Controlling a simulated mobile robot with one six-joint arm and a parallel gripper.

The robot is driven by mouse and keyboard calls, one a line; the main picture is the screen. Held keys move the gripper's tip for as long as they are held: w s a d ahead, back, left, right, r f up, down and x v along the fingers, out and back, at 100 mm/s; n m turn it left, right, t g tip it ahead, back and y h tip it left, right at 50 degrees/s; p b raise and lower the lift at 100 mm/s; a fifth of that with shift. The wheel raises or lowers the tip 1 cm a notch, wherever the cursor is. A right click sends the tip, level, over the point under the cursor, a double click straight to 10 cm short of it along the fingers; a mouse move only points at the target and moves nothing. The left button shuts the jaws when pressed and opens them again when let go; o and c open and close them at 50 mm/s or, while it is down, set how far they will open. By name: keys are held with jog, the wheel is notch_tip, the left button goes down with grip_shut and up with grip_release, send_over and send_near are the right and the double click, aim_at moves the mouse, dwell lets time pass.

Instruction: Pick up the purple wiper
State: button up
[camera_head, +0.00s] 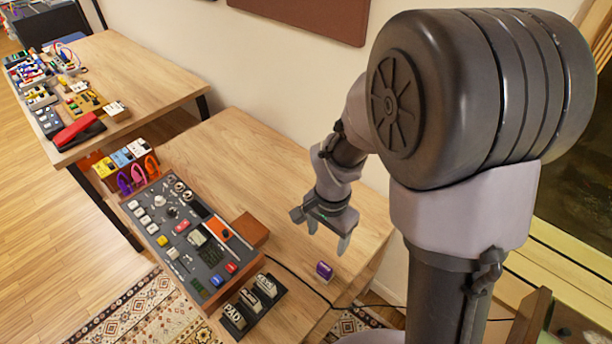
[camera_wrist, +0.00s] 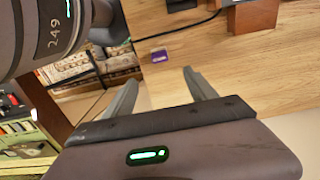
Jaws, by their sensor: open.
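The purple wiper (camera_head: 324,270) is a small purple block with a pale label on top. It lies on the wooden table (camera_head: 262,163) near its front right edge. In the wrist view the wiper (camera_wrist: 159,56) sits on the wood, beyond my fingertips and roughly between them. My gripper (camera_head: 327,235) is open and empty above the table. In the head view it is a little above the wiper in the picture, apart from it. The wrist view also shows both spread fingers (camera_wrist: 161,85).
A grey control panel (camera_head: 192,238) stands left of the wiper, with a brown block (camera_head: 249,230) and a dark stand of labelled blocks (camera_head: 254,303) beside it. A black cable (camera_head: 302,283) runs past the wiper. Bare wood lies behind the wiper.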

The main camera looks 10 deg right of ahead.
aim_at(325, 267)
notch_tip(325, 267, down, 13)
jog(key=b, duration=0.5)
jog(key=shift+f, duration=0.1)
notch_tip(325, 267, down, 5)
jog(key=b, duration=0.3)
jog(key=shift+w+d+f, duration=0.1)
jog(key=shift+d, duration=0.05)
jog(key=shift+r, duration=0.2)
grip_shut()
